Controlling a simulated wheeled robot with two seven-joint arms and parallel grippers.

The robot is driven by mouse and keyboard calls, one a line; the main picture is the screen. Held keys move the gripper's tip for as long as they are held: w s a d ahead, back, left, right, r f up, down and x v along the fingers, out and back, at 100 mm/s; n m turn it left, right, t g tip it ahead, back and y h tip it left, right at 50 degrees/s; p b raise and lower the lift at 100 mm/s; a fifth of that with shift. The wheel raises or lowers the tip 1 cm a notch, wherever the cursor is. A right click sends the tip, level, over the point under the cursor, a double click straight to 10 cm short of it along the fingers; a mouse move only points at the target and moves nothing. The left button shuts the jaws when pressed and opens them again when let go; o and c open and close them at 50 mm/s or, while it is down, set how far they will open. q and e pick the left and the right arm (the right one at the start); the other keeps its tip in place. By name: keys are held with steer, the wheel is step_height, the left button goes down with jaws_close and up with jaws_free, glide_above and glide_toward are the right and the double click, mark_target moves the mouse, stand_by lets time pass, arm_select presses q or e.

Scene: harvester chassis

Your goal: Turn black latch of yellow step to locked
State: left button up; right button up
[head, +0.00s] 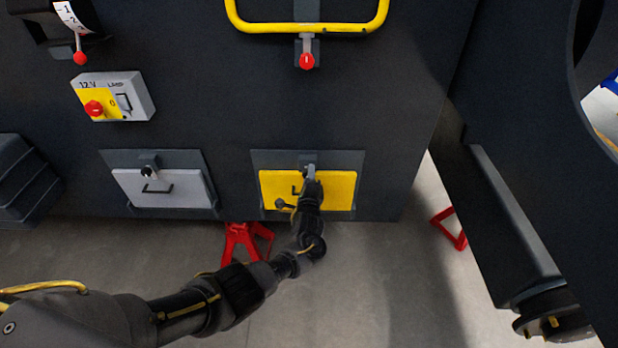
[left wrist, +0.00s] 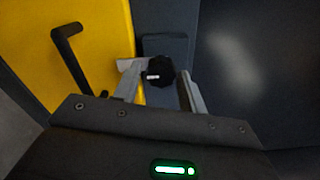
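The yellow step (head: 340,190) is a yellow panel in a dark grey frame, low on the chassis in the head view. It also fills the upper left of the left wrist view (left wrist: 95,50), with its black handle (left wrist: 72,60). The black latch (left wrist: 158,71) is a round knob with a small white mark, at the panel's upper edge. My left gripper (left wrist: 158,85) has one finger on each side of the knob, with a visible gap to the right finger. Contact on the left finger is unclear. In the head view my left gripper (head: 310,175) covers most of the latch. My right gripper is not in view.
A grey panel (head: 165,190) with its own latch is to the left. A 12 V switch box (head: 113,96) and a yellow rail (head: 305,27) with a red-tipped lever (head: 306,60) are above. Red stands (head: 245,240) are on the floor below.

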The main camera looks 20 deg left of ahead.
arm_select(q)
steer(key=shift+o, duration=0.8)
steer(key=p+v, duration=0.2)
steer(key=v, duration=0.8)
steer(key=shift+s, duration=0.4)
